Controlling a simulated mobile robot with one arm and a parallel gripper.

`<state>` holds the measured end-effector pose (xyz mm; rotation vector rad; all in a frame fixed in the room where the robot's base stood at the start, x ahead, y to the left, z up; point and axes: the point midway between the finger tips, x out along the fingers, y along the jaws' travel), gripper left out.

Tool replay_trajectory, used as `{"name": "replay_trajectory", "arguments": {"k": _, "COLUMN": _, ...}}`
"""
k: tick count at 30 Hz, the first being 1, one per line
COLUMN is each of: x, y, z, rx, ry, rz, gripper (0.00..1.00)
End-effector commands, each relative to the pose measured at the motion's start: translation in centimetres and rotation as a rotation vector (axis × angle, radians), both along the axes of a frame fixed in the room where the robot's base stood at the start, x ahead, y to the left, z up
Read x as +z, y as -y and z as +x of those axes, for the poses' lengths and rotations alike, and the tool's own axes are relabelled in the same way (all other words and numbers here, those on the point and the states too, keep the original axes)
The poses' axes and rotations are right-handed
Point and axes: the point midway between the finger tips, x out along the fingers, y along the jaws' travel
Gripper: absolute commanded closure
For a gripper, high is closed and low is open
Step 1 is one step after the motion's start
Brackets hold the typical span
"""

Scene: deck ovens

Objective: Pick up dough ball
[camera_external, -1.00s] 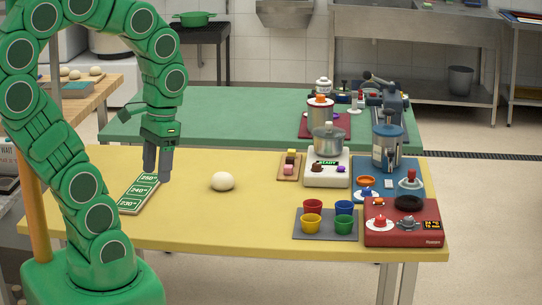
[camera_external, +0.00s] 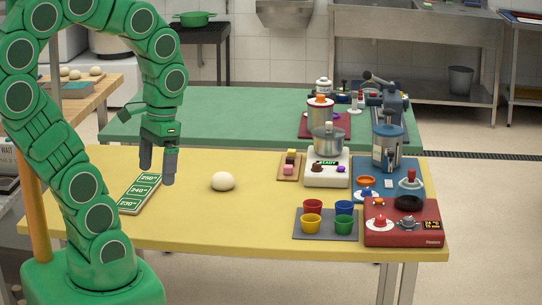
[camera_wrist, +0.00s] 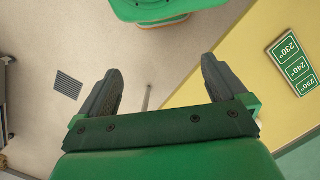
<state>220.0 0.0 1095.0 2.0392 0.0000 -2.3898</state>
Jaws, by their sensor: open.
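A pale, round dough ball (camera_external: 223,181) rests on the yellow table (camera_external: 270,225), left of its middle. My gripper (camera_external: 157,177) is above the table to the left of the dough ball, apart from it, with its fingers spread and nothing between them. In the wrist view my gripper (camera_wrist: 160,85) also shows open and empty over the table edge and floor.
A green temperature card (camera_external: 140,193) lies on the table below my gripper; it also shows in the wrist view (camera_wrist: 294,64). Several coloured cups stand on a grey mat (camera_external: 325,235) to the right, near a red device (camera_external: 402,238). The table around the dough ball is clear.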

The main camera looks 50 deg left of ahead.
Motion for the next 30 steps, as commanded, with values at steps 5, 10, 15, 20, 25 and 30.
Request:
{"name": "replay_trajectory", "arguments": {"k": 5, "x": 0.0, "y": 0.0, "z": 0.0, "rx": 0.000, "ry": 0.000, "rz": 0.000, "gripper": 0.01}}
{"name": "replay_trajectory", "arguments": {"k": 10, "x": 0.0, "y": -0.4, "z": 0.4, "rx": -0.006, "ry": -0.008, "rz": 0.010, "gripper": 0.01}}
{"name": "replay_trajectory", "arguments": {"k": 15, "x": -0.1, "y": -1.9, "z": 2.4, "rx": -0.030, "ry": -0.033, "rz": 0.055, "gripper": 0.01}}
{"name": "replay_trajectory", "arguments": {"k": 20, "x": -0.2, "y": -3.8, "z": 4.8, "rx": -0.065, "ry": -0.068, "rz": 0.111, "gripper": 0.01}}
{"name": "replay_trajectory", "arguments": {"k": 25, "x": -0.6, "y": -5.8, "z": 7.4, "rx": -0.107, "ry": -0.108, "rz": 0.170, "gripper": 0.01}}
{"name": "replay_trajectory", "arguments": {"k": 30, "x": -1.0, "y": -7.8, "z": 10.0, "rx": -0.152, "ry": -0.149, "rz": 0.226, "gripper": 0.01}}
